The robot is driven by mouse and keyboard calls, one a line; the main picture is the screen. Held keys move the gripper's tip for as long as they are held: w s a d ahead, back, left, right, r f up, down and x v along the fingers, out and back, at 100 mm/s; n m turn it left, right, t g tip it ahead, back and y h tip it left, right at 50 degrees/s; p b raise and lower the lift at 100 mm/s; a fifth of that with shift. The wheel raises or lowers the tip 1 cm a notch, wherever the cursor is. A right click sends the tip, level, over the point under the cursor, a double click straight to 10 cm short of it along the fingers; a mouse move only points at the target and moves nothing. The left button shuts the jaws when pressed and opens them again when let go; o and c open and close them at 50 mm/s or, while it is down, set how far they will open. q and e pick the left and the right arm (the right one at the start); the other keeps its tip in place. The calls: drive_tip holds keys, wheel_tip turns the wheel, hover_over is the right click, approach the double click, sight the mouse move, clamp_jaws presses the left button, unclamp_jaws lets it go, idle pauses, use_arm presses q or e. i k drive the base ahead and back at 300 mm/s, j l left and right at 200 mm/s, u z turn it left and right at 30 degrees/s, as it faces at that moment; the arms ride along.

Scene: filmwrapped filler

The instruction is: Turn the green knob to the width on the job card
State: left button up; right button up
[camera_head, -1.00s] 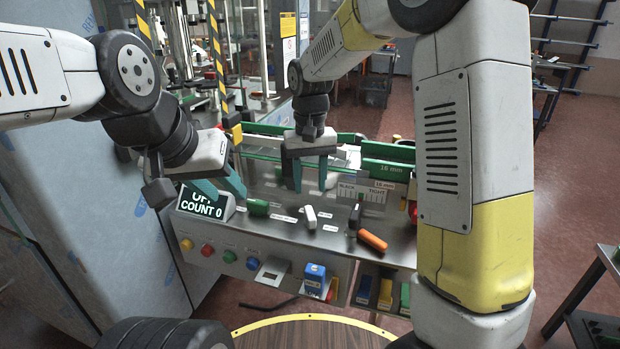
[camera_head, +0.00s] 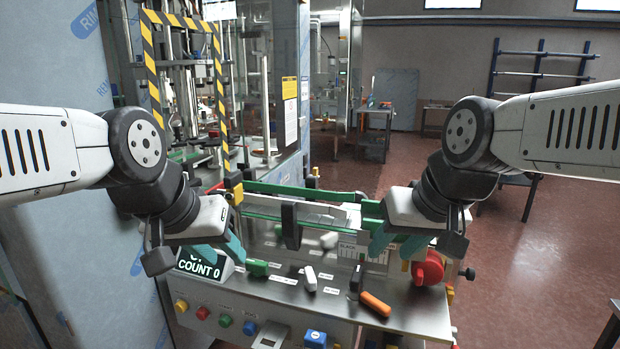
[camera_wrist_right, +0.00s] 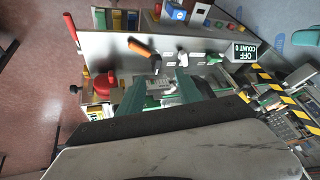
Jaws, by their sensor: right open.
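The green knob (camera_head: 257,267) sits on the sloped steel panel beside the lit display (camera_head: 205,264), which reads COUNT 0. In the right wrist view the green knob (camera_wrist_right: 215,58) shows near the display. My left gripper (camera_head: 220,250) hangs just left of the knob, its teal fingers partly in front of the display; their gap is unclear. My right gripper (camera_head: 396,246) is open and empty, above the panel's right side and apart from the green knob. Its spread teal fingers (camera_wrist_right: 160,86) show in the right wrist view. I cannot make out a readable job card.
Green guide rails (camera_head: 300,190) run behind. Coloured buttons (camera_head: 225,321) line the front.

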sight(258, 269)
drive_tip(key=z, duration=2.65)
drive_tip(key=k+l, duration=0.1)
drive_tip(key=k, duration=0.4)
drive_tip(key=u, duration=1.6)
drive_tip(key=i+j+u, duration=0.1)
drive_tip(key=i+u, duration=0.25)
drive_tip(key=i, duration=0.1)
